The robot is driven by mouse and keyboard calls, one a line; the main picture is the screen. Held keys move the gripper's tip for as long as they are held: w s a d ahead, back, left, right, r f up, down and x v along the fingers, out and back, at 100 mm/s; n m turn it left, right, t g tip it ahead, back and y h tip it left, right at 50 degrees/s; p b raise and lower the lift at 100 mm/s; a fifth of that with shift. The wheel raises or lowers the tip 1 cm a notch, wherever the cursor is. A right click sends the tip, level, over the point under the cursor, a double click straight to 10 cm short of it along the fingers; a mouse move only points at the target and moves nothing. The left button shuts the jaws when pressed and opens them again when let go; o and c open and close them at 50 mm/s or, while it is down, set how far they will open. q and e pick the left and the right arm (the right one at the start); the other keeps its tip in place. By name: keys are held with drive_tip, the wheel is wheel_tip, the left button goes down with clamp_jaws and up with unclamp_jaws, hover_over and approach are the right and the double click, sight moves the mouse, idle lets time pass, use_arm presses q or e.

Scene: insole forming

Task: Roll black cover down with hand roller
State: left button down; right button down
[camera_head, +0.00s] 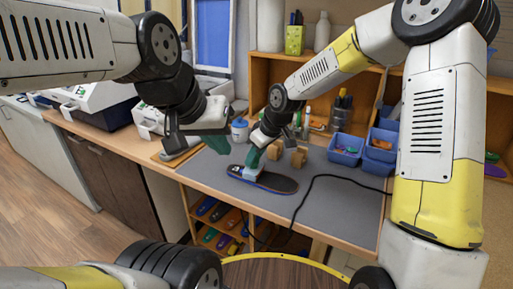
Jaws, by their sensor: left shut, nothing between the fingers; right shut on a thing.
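A dark insole shape with a black top and a thin lighter edge (277,183) lies on the grey mat at the front of the workbench. My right gripper (256,157) reaches down over its left end and is shut on a small pale, light-blue piece (252,173), which looks like the hand roller. That piece appears to touch the insole's top, though the contact is too small to be sure. My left gripper (216,143) is shut and empty above the mat, left of the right gripper and apart from the insole. The roller's handle is mostly hidden by the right fingers.
Blue bins (346,148) stand on the right of the grey mat (335,210). Wooden blocks (297,157) and a white jar with a blue lid (240,130) stand behind the insole. A black cable (312,187) crosses the mat. The mat's front right is mostly clear.

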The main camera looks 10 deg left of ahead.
drive_tip(key=shift+s+d, duration=0.25)
drive_tip(key=shift+d, duration=0.8)
drive_tip(key=shift+s+d, duration=0.3)
drive_tip(key=shift+d, duration=0.8)
drive_tip(key=shift+s+d, duration=0.25)
drive_tip(key=shift+d, duration=0.8)
drive_tip(key=shift+s+d+f, duration=0.1)
drive_tip(key=shift+s+d, duration=0.05)
drive_tip(key=shift+d, duration=0.5)
drive_tip(key=shift+s+d+f, duration=0.1)
drive_tip(key=shift+s+d, duration=0.1)
drive_tip(key=shift+d, duration=0.45)
drive_tip(key=shift+s+d+f, duration=0.1)
drive_tip(key=shift+s+d, duration=0.05)
drive_tip(key=shift+d, duration=0.5)
drive_tip(key=shift+w+a+r, duration=0.1)
drive_tip(key=shift+w+a, duration=0.4)
drive_tip(key=shift+a, duration=1.5)
drive_tip(key=shift+w+a+r, duration=0.15)
drive_tip(key=shift+w+a, duration=0.35)
drive_tip(key=shift+a, duration=1.5)
drive_tip(key=shift+w+a+r, duration=0.1)
drive_tip(key=shift+w+a, duration=0.4)
drive_tip(key=shift+a, duration=1.5)
drive_tip(key=shift+w+a, duration=0.25)
drive_tip(key=shift+a, duration=0.65)
drive_tip(key=shift+w+a, duration=0.2)
drive_tip(key=shift+a, duration=0.7)
wheel_tip(320, 180, up, 7)
drive_tip(key=shift+a, duration=0.1)
